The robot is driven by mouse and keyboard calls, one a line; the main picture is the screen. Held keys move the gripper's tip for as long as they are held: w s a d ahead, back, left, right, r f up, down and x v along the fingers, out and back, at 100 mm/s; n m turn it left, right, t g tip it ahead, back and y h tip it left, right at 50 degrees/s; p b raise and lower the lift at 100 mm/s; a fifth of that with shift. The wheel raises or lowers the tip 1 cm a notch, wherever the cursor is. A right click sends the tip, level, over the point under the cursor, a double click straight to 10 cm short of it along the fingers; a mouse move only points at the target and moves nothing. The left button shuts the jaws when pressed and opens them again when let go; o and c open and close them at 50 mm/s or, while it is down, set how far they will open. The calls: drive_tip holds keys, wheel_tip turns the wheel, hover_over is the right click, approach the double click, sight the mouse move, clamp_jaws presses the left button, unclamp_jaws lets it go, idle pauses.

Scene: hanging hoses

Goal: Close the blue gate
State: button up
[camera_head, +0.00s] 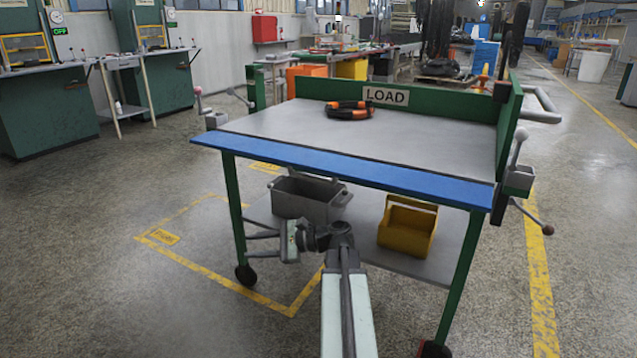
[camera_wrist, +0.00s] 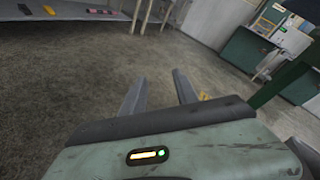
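The blue gate (camera_head: 340,166) is a long blue panel along the near edge of the green-framed cart in the head view. It is folded down, and the grey cart top (camera_head: 400,140) behind it is open to view. My gripper (camera_head: 247,240) is below the gate, toward the left of the cart's near side, with its fingers pointing left. It is apart from the gate. In the wrist view my gripper (camera_wrist: 159,76) is open, with only floor between its fingers. The gate cannot be made out in the wrist view.
Levers with knobs stand at the cart's left corner (camera_head: 214,118) and right corner (camera_head: 518,180). A black and orange hose coil (camera_head: 349,109) lies on top by the LOAD sign (camera_head: 386,96). A grey bin (camera_head: 305,196) and yellow bin (camera_head: 407,226) sit on the lower shelf. Floor at left is clear.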

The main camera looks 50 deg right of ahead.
sight(318, 180)
drive_tip(key=s+d+r+m+t+h, duration=0.1)
drive_tip(key=s+d+r+m+t, duration=0.35)
drive_tip(key=s+d+r, duration=0.4)
drive_tip(key=s+d+r+m+t+h, duration=0.2)
drive_tip(key=s+d+r+m+t, duration=0.3)
drive_tip(key=d, duration=0.6)
drive_tip(key=shift+n+g, duration=0.25)
drive_tip(key=shift+n, duration=0.1)
drive_tip(key=p+x, duration=0.3)
drive_tip(key=x, duration=0.3)
drive_tip(key=shift+a+r, duration=0.2)
drive_tip(key=shift+r, duration=0.1)
drive_tip(key=shift+w, duration=0.25)
drive_tip(key=shift+c, duration=0.4)
clamp_jaws()
